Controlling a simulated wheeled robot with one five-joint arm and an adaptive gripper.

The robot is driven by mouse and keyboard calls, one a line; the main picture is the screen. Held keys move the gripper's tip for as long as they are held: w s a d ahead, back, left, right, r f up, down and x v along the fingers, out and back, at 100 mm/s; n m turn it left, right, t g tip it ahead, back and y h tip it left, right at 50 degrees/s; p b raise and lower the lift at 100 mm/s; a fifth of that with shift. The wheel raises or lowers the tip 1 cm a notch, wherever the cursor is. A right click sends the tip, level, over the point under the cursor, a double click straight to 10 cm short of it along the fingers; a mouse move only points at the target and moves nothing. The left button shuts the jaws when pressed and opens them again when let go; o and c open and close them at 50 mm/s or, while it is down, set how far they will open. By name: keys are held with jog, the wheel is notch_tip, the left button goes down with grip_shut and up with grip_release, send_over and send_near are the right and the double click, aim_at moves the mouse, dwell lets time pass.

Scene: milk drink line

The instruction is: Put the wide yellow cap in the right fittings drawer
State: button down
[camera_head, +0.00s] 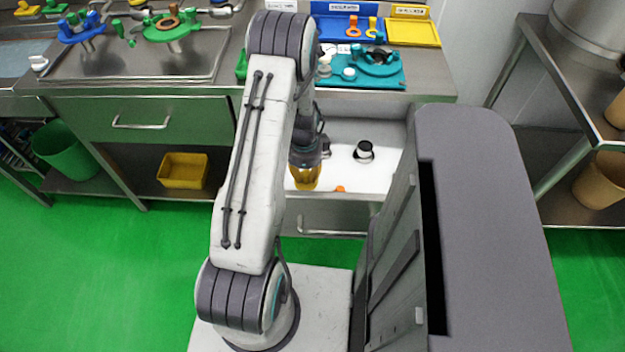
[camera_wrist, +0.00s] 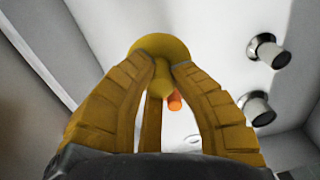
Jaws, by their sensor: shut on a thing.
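My gripper (camera_head: 304,178) points down inside the outline of the open right drawer (camera_head: 385,136). In the wrist view my gripper's yellow fingers (camera_wrist: 165,80) are closed around the stem of the wide yellow cap (camera_wrist: 146,45). The cap's round disc shows beyond the fingertips. In the head view the cap cannot be told apart from the yellow fingers. The drawer's white floor lies beneath the cap; whether they touch I cannot tell.
A black-and-white fitting (camera_head: 364,150) stands in the drawer; the wrist view shows two such fittings (camera_wrist: 268,52) along one side. A small orange piece (camera_head: 340,189) lies near the drawer front. The counter above holds a teal tray (camera_head: 395,79). The left drawer (camera_head: 140,117) is shut.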

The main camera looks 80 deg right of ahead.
aim_at(306, 173)
jog(key=shift+f+p, duration=0.35)
jog(key=shift+f, duration=3.2)
jog(key=shift+f, duration=0.15)
jog(key=c, duration=1.2)
grip_release()
notch_tip(306, 173, up, 12)
jog(key=shift+a+r+b, duration=0.1)
jog(key=shift+a+b, duration=0.05)
jog(key=shift+b, duration=1.1)
